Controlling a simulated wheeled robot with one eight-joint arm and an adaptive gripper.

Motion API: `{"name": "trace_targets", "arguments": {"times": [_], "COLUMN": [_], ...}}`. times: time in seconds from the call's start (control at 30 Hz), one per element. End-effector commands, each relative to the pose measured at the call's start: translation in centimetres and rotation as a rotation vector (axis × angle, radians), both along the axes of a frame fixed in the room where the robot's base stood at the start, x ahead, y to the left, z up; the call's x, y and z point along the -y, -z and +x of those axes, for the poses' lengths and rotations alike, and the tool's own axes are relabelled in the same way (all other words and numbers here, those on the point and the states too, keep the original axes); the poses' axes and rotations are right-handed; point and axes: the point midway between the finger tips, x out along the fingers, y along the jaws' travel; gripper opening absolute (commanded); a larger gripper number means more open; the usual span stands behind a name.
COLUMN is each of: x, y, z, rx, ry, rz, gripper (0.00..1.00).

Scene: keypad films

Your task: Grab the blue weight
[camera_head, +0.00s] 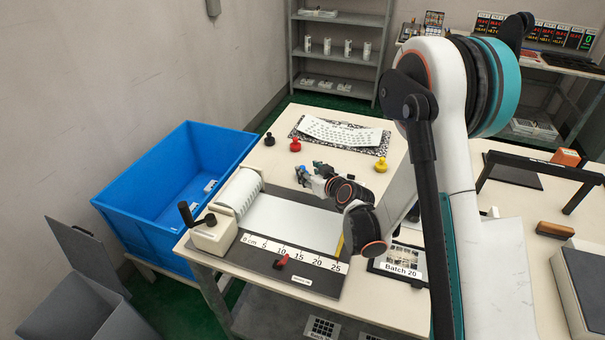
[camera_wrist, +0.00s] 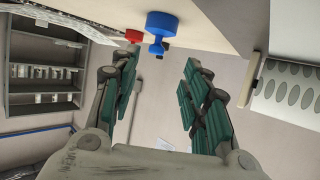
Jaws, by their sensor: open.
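The blue weight (camera_head: 300,171) stands on the light table, left of my gripper (camera_head: 315,174) in the head view. My gripper partly crowds it there, so its outline is small. In the wrist view the blue weight (camera_wrist: 162,22) shows its wide base and narrower knob at the top of the picture. My gripper (camera_wrist: 160,65) is open, with its green-padded fingers spread to either side of the line to the weight. The weight appears just beyond the fingertips, and nothing is between the fingers. I cannot tell whether any finger touches it.
Black (camera_head: 269,139), red (camera_head: 295,145) and yellow (camera_head: 381,164) weights stand on the table near a sheet of keypads (camera_head: 340,132). A roller device with a ruler board (camera_head: 290,258) lies in front of my gripper. A blue bin (camera_head: 165,185) stands at left.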

Motion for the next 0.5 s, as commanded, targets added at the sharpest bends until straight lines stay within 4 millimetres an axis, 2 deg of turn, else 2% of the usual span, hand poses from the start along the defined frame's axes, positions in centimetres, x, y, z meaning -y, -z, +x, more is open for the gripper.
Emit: {"name": "trace_targets", "arguments": {"times": [0.27,0.5], "x": [-0.4,-1.1], "y": [0.8,2.4], "z": [1.3,4.2], "rx": [0.0,0.001], "ry": [0.0,-0.002], "rz": [0.0,-0.001], "gripper": [0.42,0.42]}}
